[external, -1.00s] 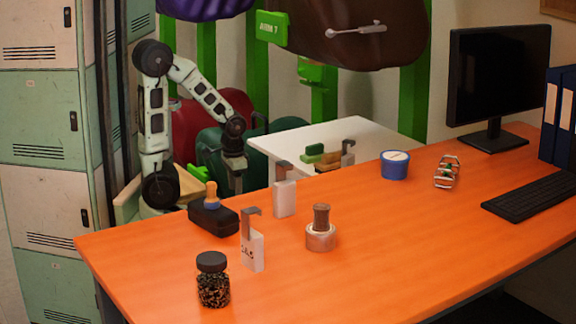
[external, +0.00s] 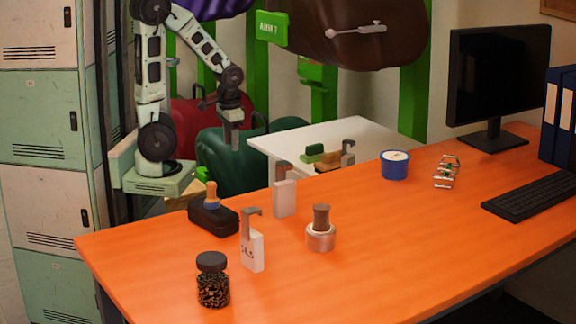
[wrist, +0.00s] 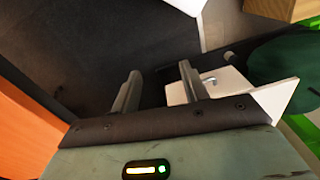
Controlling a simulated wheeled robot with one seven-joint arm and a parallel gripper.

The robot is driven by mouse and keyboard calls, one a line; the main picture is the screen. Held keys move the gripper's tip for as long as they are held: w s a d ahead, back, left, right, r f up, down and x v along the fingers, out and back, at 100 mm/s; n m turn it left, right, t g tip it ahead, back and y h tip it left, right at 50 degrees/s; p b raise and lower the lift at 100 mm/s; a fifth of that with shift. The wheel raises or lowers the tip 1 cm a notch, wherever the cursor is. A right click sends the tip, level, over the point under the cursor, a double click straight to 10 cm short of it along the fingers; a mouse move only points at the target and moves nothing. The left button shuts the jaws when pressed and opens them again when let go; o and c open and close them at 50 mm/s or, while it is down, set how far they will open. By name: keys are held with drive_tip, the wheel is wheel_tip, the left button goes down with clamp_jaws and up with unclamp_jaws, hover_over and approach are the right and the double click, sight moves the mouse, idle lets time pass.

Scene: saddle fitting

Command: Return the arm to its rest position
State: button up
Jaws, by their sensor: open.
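My gripper (external: 234,140) is at the end of my pale arm in the external view. It hangs fingers down in the air, behind the left part of the orange desk and left of the small white table. In the wrist view my gripper's two fingers (wrist: 159,74) stand apart with nothing between them. My arm is folded, with its elbow at the top edge of the external view. My gripper touches nothing that I can see.
The orange desk (external: 400,240) bears a jar (external: 213,282), a black case (external: 213,218) and several other items. The white table (external: 277,147) stands behind it. Red (external: 200,125) and green (external: 212,150) rounded objects are behind my arm. Lockers (external: 45,130) stand at the left.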

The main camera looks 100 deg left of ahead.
wheel_tip(320, 180, up, 22)
drive_tip(key=p, duration=1.9)
drive_tip(key=shift+p, duration=0.35)
